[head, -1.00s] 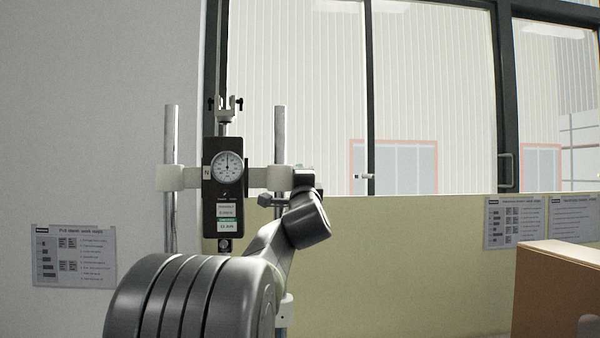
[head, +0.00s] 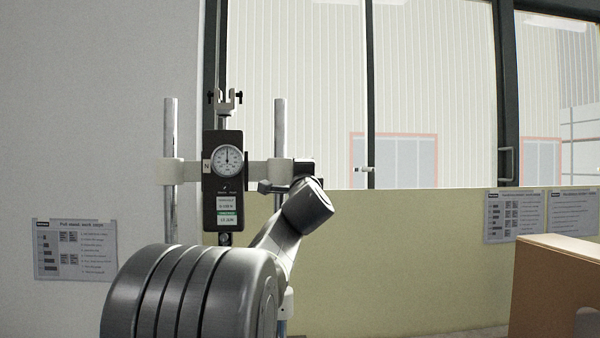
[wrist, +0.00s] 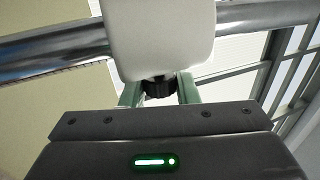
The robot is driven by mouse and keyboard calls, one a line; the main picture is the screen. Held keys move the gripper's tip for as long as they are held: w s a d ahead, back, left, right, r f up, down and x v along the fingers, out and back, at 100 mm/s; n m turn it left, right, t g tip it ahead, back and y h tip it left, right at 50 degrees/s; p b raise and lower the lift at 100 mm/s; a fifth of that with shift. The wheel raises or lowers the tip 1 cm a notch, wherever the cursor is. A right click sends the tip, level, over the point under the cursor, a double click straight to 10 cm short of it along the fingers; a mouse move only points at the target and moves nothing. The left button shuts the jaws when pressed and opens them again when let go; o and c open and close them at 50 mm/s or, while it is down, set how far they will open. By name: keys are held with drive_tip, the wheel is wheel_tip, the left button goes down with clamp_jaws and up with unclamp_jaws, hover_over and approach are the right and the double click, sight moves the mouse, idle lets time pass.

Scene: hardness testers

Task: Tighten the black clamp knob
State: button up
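The black clamp knob (wrist: 159,88) shows in the wrist view under a white clamp block (wrist: 162,38). My gripper (wrist: 160,94) has its two green fingers on either side of the knob, apparently with narrow gaps, so it looks open around it. In the head view my gripper (head: 268,187) is at the right-hand clamp block of the test stand, partly hidden by my wrist. The knob cannot be made out there. The stand's black force gauge (head: 223,190) with a round dial hangs between two steel posts.
The right steel post (head: 280,130) and left steel post (head: 170,130) stand upright beside the gauge. A metal bar (wrist: 50,48) runs through the clamp block in the wrist view. A brown box-like object (head: 555,285) is at the lower right. A wall and windows lie behind.

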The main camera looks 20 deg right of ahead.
drive_tip(key=o, duration=0.4)
drive_tip(key=shift+o, duration=0.2)
drive_tip(key=b+v, duration=0.1)
drive_tip(key=v, duration=1.2)
drive_tip(key=shift+s+f+b, duration=0.15)
drive_tip(key=shift+s+b, duration=0.2)
drive_tip(key=shift+b, duration=0.05)
drive_tip(key=shift+a, duration=0.1)
